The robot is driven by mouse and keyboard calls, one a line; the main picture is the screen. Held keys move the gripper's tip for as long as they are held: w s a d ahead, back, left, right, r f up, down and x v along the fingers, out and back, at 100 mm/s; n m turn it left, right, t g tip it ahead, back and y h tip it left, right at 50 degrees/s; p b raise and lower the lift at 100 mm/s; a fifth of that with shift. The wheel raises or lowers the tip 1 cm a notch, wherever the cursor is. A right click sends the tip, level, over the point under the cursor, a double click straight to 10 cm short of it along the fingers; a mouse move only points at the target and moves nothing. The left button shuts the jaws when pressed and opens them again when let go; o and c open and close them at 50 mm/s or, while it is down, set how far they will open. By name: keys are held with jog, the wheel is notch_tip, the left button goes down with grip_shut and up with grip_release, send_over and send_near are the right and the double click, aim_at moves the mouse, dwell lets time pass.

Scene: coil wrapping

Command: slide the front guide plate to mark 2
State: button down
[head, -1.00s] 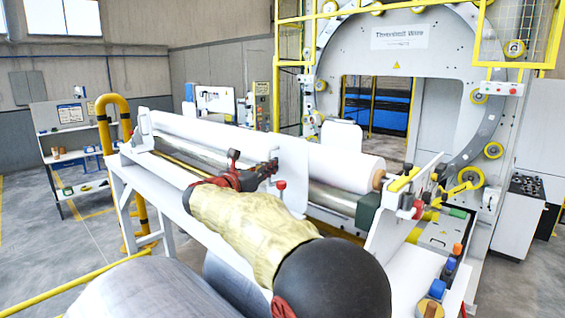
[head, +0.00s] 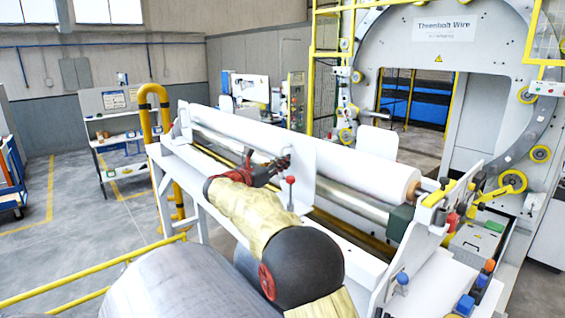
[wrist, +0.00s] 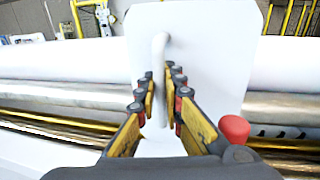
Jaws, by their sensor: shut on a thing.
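The front guide plate (head: 308,160) is a white upright plate beside the long white roll in the head view. In the wrist view the plate (wrist: 215,55) fills the upper middle, with a pale bent handle (wrist: 160,58) on its face. My gripper (head: 281,166) is at the plate's left side. In the wrist view my gripper (wrist: 161,98) has its fingers on both sides of the handle, shut on it. I cannot make out any numbered marks.
The white roll (head: 375,171) and a metal roller (head: 345,193) run along the frame. A second white plate (head: 377,142) stands behind. A large grey coil (head: 165,285) lies in front, and a yellow rail (head: 85,280) at lower left. The ring machine (head: 440,70) stands behind right.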

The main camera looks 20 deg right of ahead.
jog(key=c, duration=2)
grip_release()
jog(key=shift+a, duration=0.1)
jog(key=v, duration=1.2)
jog(key=shift+f, duration=0.1)
